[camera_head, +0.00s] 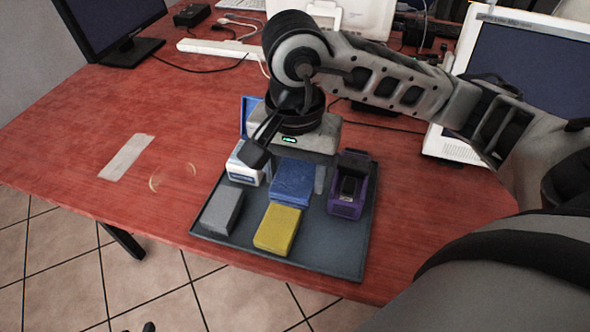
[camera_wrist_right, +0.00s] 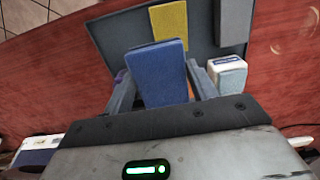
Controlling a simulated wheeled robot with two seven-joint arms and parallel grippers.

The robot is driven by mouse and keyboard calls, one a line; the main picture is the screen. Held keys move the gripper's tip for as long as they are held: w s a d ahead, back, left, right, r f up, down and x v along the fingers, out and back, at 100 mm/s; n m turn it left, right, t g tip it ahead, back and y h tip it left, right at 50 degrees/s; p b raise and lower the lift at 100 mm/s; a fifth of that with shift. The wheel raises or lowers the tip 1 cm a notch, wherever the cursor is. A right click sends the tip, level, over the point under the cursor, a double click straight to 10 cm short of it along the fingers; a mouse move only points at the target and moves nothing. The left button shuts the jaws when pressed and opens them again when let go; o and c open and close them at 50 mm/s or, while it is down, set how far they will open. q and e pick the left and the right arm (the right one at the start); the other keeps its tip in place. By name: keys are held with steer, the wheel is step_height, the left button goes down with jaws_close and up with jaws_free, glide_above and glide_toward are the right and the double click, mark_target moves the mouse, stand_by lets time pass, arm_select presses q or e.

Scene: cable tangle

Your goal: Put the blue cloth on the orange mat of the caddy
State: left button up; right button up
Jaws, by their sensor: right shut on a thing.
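The blue cloth (camera_head: 292,183) is a folded block between the fingers of my right gripper (camera_head: 295,178), over the back middle of the dark grey caddy tray (camera_head: 325,255). In the right wrist view the cloth (camera_wrist_right: 158,75) sits between the two grey fingers of the right gripper (camera_wrist_right: 161,78), which is shut on it. I cannot tell how far it is above the tray. My left gripper is not in view.
The tray holds a yellow block (camera_head: 278,229), a grey block (camera_head: 222,209), a white-and-blue box (camera_head: 245,167) and a purple holder (camera_head: 346,190) with a black item. A grey strip (camera_head: 127,157) lies on the red table (camera_head: 75,135). Monitors and cables stand behind.

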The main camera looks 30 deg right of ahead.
steer(key=w+d, duration=0.1)
steer(key=w+d+f, duration=0.1)
steer(key=w+f, duration=0.1)
steer(key=shift+w+d, duration=0.25)
steer(key=shift+d, duration=0.15)
steer(key=w+d+f, duration=0.1)
steer(key=f, duration=0.1)
steer(key=w+d+f, duration=0.1)
steer(key=w, duration=0.1)
steer(key=w+d+f, duration=0.1)
steer(key=f, duration=0.1)
steer(key=shift+w+f, duration=0.2)
steer(key=shift+f, duration=0.15)
steer(key=shift+w+d+f, duration=0.1)
steer(key=shift+w+f, duration=0.05)
step_height(320, 180, down, 4)
steer(key=shift+w+d+r+p, duration=0.15)
steer(key=shift+r+p, duration=0.1)
steer(key=shift+p, duration=0.2)
steer(key=o, duration=0.9)
step_height(320, 180, up, 12)
steer(key=shift+r, duration=0.1)
